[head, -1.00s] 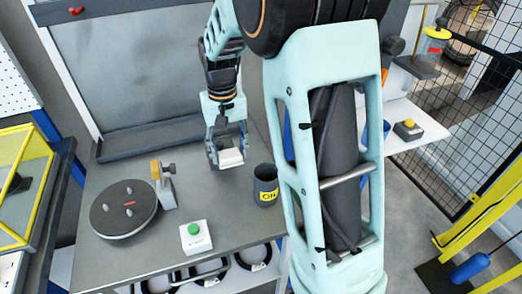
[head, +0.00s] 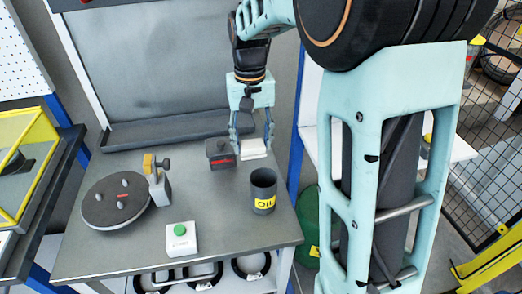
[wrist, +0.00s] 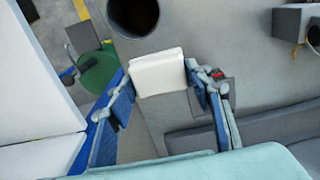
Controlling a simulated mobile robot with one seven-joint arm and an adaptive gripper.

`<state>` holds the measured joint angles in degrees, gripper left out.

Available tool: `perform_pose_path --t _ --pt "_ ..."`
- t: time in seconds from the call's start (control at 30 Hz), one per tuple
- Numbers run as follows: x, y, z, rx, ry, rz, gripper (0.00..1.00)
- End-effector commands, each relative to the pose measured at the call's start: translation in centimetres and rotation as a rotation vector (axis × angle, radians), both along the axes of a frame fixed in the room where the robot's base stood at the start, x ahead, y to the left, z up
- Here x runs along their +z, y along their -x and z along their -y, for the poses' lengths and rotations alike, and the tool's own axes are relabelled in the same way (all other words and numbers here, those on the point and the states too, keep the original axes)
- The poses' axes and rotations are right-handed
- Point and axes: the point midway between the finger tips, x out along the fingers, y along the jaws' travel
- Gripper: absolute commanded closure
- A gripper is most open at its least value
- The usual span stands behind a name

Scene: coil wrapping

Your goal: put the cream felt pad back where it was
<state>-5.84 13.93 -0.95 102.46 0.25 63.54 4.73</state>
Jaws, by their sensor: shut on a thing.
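The cream felt pad (head: 254,148) is a small pale block held between the fingers of my gripper (head: 252,143). In the wrist view the pad (wrist: 158,72) sits between the two blue-padded fingers of my gripper (wrist: 160,95), and they are shut on it. In the head view the pad is above the grey bench top, behind the dark oil cup and just right of a small dark box with a red mark. I cannot tell whether its underside touches anything.
The oil cup (head: 263,190) stands near the bench's right edge. The dark box (head: 220,152) is beside my gripper. A turntable (head: 118,201), a yellow-topped clamp (head: 158,180) and a green-button box (head: 181,238) are at left and front. A green drum (head: 308,225) stands right of the bench.

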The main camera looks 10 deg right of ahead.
Motion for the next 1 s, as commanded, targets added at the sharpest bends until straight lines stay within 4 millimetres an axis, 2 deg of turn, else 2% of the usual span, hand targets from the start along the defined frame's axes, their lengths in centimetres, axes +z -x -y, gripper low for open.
perform_pose_path --t 0.43,0.6,0.73,1.0 --pt "-3.7 -8.0 2.5 -0.003 0.000 -0.002 0.76" --pt "-6.7 -10.3 3.2 -0.002 0.000 -0.003 0.76" --pt "-8.3 -11.5 3.6 -0.002 0.000 -0.003 0.76" --pt "-9.6 -12.6 3.9 -0.002 0.000 -0.001 0.76"
